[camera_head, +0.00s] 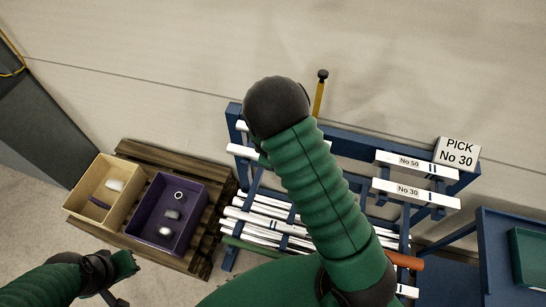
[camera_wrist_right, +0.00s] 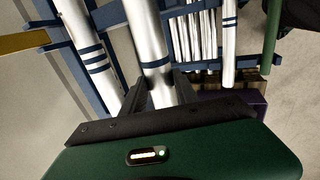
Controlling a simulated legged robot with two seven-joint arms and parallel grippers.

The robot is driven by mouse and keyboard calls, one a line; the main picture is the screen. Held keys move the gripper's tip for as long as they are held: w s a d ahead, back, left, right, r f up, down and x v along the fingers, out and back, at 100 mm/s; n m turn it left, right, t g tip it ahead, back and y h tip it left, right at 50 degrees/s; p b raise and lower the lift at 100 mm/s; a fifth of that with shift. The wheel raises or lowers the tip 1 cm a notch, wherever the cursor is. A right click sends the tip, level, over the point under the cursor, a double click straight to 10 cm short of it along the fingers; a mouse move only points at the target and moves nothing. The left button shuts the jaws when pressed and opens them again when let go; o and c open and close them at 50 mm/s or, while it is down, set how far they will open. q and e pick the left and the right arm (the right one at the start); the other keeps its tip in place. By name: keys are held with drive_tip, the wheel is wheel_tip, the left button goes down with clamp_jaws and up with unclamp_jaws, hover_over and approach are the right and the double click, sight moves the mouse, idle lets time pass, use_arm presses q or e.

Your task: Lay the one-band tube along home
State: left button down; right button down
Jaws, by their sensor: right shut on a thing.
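In the right wrist view my right gripper (camera_wrist_right: 160,92) is shut on a white tube (camera_wrist_right: 146,38), the one-band tube, with a single dark blue band visible just above the fingers. Its lower end is hidden by the gripper body. In the head view my own green arm hides this gripper and the held tube. My left gripper (camera_head: 121,277) is at the lower left, away from the rack, and its jaw opening is unclear. The blue rack (camera_head: 340,142) has plates reading No 50 (camera_head: 408,161) and No 30 (camera_head: 407,190). No place labelled home can be read.
A sign (camera_head: 458,151) reads PICK No 30. Several white tubes (camera_head: 258,222) lie low on the rack, with a green tube (camera_head: 240,244) and an orange tube (camera_head: 406,261). A tan bin (camera_head: 79,196) and a purple bin (camera_head: 194,221) stand on a wooden pallet (camera_head: 150,158).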

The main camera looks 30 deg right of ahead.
drive_tip(key=c, duration=0.9)
unclamp_jaws()
drive_tip(key=shift+o, duration=0.2)
drive_tip(key=b+v, duration=0.2)
drive_tip(key=v, duration=1.4)
drive_tip(key=shift+a+r+b, duration=0.2)
drive_tip(key=shift+r+b, duration=0.15)
drive_tip(key=shift+s, duration=0.1)
